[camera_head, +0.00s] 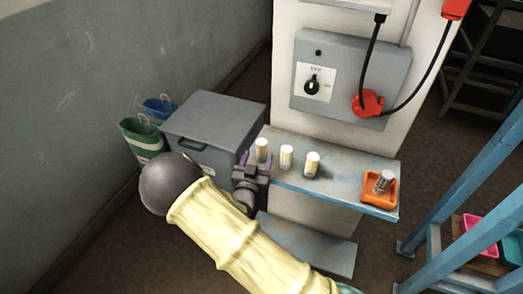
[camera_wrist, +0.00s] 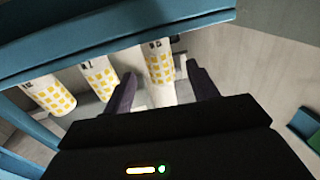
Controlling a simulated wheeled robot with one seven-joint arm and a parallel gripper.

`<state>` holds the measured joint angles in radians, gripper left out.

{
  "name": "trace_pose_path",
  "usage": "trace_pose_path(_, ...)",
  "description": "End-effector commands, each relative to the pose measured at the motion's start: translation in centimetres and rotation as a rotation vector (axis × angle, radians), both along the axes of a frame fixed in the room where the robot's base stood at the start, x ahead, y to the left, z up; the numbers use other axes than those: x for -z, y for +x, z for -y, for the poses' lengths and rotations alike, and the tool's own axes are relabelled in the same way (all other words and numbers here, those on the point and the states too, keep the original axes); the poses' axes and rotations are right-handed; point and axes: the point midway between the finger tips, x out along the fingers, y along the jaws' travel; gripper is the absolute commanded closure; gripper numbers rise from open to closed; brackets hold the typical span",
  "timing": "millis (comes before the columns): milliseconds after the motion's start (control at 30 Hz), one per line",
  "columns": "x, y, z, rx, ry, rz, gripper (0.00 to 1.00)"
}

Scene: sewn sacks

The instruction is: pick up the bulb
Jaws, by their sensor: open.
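Three pale cylinders with yellow checks stand in a row on the blue-grey shelf (camera_head: 335,186): the left one (camera_head: 262,150), the middle one (camera_head: 286,157) and the right one (camera_head: 312,164). An orange tray (camera_head: 367,200) at the shelf's right end holds a small clear or silvery object (camera_head: 383,181), possibly the bulb; I cannot tell for sure. My gripper (camera_head: 254,160) is open at the shelf's left end, by the left cylinder. In the wrist view, one checked cylinder (camera_wrist: 158,65) shows between the open fingers of my gripper (camera_wrist: 162,88), with no clear contact.
A grey lidded box (camera_head: 215,125) stands left of the shelf, with green (camera_head: 142,138) and blue (camera_head: 160,107) bags beside it. A switch panel (camera_head: 345,80) with a red plug (camera_head: 368,103) is above the shelf. Blue posts (camera_head: 470,170) rise at the right.

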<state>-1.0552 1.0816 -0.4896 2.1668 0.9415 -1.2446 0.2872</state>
Motion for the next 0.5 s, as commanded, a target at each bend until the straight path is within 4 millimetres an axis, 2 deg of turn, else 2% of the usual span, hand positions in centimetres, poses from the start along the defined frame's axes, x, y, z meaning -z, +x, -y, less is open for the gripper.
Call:
trace_pose_path(167,-0.1,0.3,0.1,0.001,0.0,0.001,0.42)
trace_pose_path(500,-0.3,4.7,1.0,0.001,0.001,0.001,0.42)
